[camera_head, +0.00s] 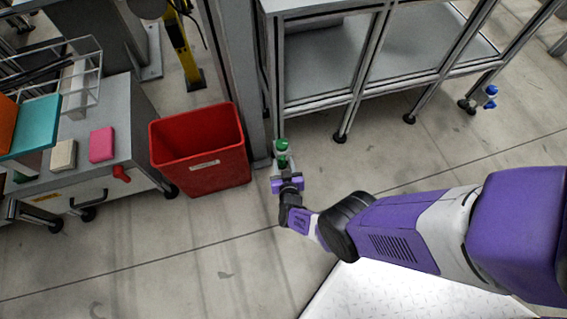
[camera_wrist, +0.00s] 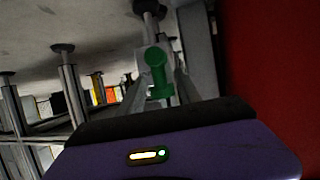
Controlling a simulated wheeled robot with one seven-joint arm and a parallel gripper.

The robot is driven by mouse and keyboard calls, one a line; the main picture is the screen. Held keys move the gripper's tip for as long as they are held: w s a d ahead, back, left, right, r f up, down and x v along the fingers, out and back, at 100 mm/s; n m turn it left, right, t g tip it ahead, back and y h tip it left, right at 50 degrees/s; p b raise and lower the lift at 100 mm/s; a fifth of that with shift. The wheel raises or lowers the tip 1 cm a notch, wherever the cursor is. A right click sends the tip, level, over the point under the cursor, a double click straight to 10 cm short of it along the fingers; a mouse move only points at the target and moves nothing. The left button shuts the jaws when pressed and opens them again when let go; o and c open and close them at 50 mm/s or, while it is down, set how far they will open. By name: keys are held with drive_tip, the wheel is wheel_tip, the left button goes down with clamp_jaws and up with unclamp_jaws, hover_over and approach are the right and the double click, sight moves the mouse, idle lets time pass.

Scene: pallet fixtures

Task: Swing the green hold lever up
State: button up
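The green hold lever (camera_head: 282,152) is at the foot of the grey frame post, just right of the red bin. In the wrist view the green lever (camera_wrist: 156,75) is near the picture's middle, with a rounded knob end toward the camera. My gripper (camera_head: 284,168) is low, right at the lever in the head view. In the wrist view the grey fingers of my gripper (camera_wrist: 158,92) stand apart, one on each side of the lever. They look open. Whether either finger touches the lever I cannot tell. The lever's pivot is mostly hidden.
A red bin (camera_head: 200,152) stands close left of my gripper; its wall fills the wrist view's right side (camera_wrist: 275,70). A grey shelf frame (camera_head: 345,70) stands behind, and a grey cart (camera_head: 100,140) at left. Floor is clear in front of the bin.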

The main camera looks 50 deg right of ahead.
drive_tip(key=p+v, duration=0.4)
drive_tip(key=v, duration=0.4)
drive_tip(key=shift+p, duration=0.4)
drive_tip(key=shift+w, duration=0.1)
